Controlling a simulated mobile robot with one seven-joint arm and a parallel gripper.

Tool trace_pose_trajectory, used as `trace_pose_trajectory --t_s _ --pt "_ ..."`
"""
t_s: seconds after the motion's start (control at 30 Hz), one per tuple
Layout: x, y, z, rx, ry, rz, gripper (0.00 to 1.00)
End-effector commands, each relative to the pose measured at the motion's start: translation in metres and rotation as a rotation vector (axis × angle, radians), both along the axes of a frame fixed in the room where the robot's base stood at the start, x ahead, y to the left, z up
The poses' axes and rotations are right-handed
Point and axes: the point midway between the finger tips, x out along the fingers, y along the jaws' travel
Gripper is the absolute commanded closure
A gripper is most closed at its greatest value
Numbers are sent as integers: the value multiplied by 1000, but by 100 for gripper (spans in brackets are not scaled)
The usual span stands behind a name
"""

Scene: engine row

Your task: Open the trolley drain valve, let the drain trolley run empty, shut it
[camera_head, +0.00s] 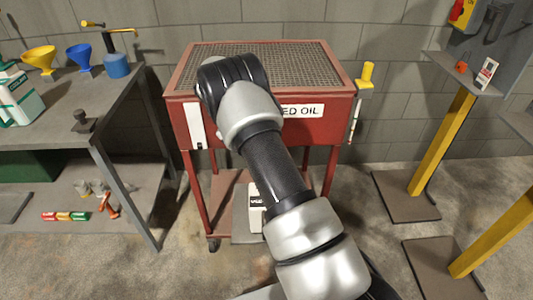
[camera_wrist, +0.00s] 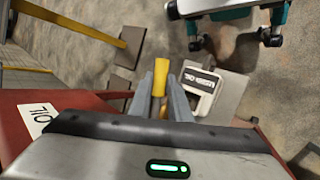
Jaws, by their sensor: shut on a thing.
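The red drain trolley (camera_head: 330,132) stands ahead with a mesh top and an oil label; its red body (camera_wrist: 75,105) also shows in the wrist view. My gripper (camera_wrist: 160,82) is shut on a yellow handle (camera_wrist: 159,76) at the trolley's front, which I take for the drain valve. In the head view my arm hides the gripper and that handle. A white used-oil container (camera_head: 257,214) stands low under the trolley; it also shows beyond my fingers in the wrist view (camera_wrist: 198,98). Whether oil flows is not visible.
Another yellow handle (camera_head: 367,74) and a sight tube (camera_head: 355,122) are on the trolley's right side. A grey bench (camera_head: 70,120) with funnels and bottles stands left. Yellow posts (camera_head: 442,143) on dark base plates stand right. The floor between trolley and posts is clear.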

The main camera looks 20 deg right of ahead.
Motion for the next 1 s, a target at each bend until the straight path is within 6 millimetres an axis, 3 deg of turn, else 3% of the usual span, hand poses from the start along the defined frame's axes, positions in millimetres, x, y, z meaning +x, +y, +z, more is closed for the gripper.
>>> trace_pose_trajectory --t_s 0.73,0.77,0.83,1.0 --pt "2 6 -1 1 0 -81 100" --pt "2 6 -1 1 0 -81 78" --pt "2 6 -1 1 0 -81 66" --pt "2 6 0 0 0 -81 64"
